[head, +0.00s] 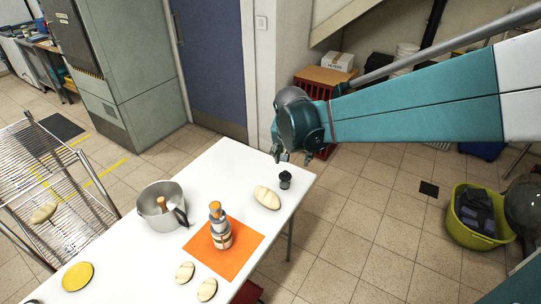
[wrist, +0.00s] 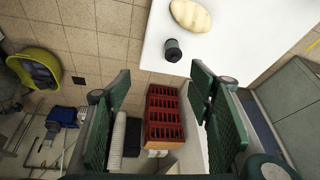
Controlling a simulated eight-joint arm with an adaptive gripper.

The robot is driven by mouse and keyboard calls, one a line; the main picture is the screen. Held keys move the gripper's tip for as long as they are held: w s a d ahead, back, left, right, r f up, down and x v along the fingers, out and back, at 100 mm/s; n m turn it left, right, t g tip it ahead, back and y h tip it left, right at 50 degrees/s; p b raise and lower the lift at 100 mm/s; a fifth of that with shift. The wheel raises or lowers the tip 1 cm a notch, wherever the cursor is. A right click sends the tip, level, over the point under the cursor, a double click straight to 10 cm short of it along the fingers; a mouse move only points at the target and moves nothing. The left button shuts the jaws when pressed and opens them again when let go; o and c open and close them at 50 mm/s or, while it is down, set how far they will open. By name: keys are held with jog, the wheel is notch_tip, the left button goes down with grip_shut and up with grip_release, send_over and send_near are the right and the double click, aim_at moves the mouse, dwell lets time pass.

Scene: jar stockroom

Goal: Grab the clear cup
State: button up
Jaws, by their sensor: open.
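A small dark cup-like object (head: 285,179) stands near the far right corner of the white table. It also shows in the wrist view (wrist: 172,50), beyond my fingers. It looks dark grey, perhaps see-through; I cannot tell for sure that it is clear glass. No other clear cup shows. My gripper (head: 292,157) is above and just beyond the table's far edge, close to the small object but apart from it. In the wrist view my gripper (wrist: 165,95) has its two green fingers spread wide with nothing between them.
The white table (head: 210,172) holds a pale oval (head: 267,198) close to the small object. A metal pot (head: 163,220), an orange mat (head: 250,240) with a stacked bottle-like object (head: 220,236), and a yellow disc (head: 77,277) stand farther off. Red crates (wrist: 164,115) are beyond the table.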

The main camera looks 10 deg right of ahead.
jog(key=w+f+m+g+b, duration=0.1)
jog(key=w+f+m, duration=0.1)
jog(key=w+f, duration=0.65)
jog(key=m+h+b, duration=0.1)
jog(key=m+h, duration=0.1)
send_over(284, 176)
jog(key=s+a, duration=0.1)
jog(key=a, duration=0.1)
jog(key=shift+g, duration=0.3)
jog(key=f, duration=1)
jog(key=shift+s+d+f, duration=0.1)
jog(key=shift+s+d, duration=0.05)
jog(key=shift+d, duration=0.1)
jog(key=shift+f, duration=0.1)
jog(key=shift+b+x, duration=0.45)
jog(key=shift+x, duration=0.8)
jog(key=shift+a+b+x, duration=0.1)
jog(key=shift+b+x, duration=0.3)
jog(key=shift+x, duration=0.9)
jog(key=shift+a+b+x, duration=0.15)
jog(key=shift+b+x, duration=0.2)
jog(key=shift+x, duration=0.9)
jog(key=shift+s+f, duration=0.15)
jog(key=c, duration=1)
